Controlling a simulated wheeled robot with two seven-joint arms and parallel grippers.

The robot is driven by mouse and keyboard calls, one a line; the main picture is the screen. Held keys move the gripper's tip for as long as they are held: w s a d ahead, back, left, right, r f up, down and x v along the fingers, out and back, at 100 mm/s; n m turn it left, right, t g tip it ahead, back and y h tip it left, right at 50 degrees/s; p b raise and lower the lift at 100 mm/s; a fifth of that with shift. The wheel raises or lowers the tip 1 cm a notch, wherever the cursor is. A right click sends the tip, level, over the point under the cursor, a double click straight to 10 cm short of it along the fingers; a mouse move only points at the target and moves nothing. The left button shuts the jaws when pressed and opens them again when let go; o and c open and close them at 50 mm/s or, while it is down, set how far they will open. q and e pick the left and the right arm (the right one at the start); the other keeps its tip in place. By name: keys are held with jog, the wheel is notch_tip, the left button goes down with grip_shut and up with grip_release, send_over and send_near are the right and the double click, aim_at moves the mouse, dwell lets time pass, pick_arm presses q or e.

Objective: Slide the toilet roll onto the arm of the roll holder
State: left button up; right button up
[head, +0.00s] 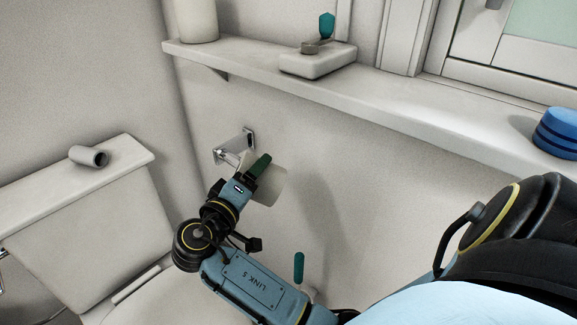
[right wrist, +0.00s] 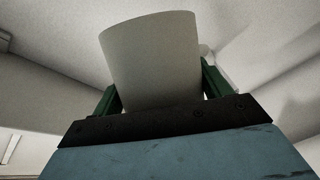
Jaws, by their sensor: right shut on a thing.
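The toilet roll (head: 271,186) is white and is gripped at the wall beside the roll holder. My right gripper (head: 258,167) is shut on the roll, which also fills the middle of the right wrist view (right wrist: 152,62) between the two green fingers. The roll holder (head: 236,146) is chrome, fixed to the wall, with its arm running behind my gripper. The roll is close to the holder arm in the head view. Whether the arm's tip is inside the roll's core is hidden by the gripper and roll. My left gripper is not in view.
An empty grey tube (head: 88,155) lies on the toilet cistern (head: 120,158) at left. A shelf (head: 385,92) above the holder bears a white container (head: 197,20), a pale block (head: 318,60) and a blue stack (head: 556,133). The wall right of the roll is clear.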

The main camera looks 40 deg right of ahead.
jog(key=d+f+g+b, duration=0.1)
jog(key=s+d+f+g+h+b, duration=0.1)
jog(key=g, duration=0.1)
jog(key=d+f+g+b, duration=0.1)
jog(key=b, duration=0.1)
jog(key=shift+s+d+f+h, duration=0.15)
jog(key=shift+s+d+h, duration=0.05)
jog(key=shift+s+h, duration=0.2)
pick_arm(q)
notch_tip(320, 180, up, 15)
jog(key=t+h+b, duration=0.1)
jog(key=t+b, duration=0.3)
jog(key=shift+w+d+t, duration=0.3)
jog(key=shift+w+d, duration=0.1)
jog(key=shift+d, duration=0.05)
pick_arm(e)
jog(key=s+g, duration=0.1)
jog(key=g, duration=0.1)
jog(key=s+d+f+m+g, duration=0.1)
jog(key=g, duration=0.1)
jog(key=s+d+g, duration=0.1)
jog(key=g, duration=0.1)
jog(key=shift+d+f+m+g+h, duration=0.2)
jog(key=shift+f+m+g+h, duration=0.1)
jog(key=shift+f+g, duration=0.1)
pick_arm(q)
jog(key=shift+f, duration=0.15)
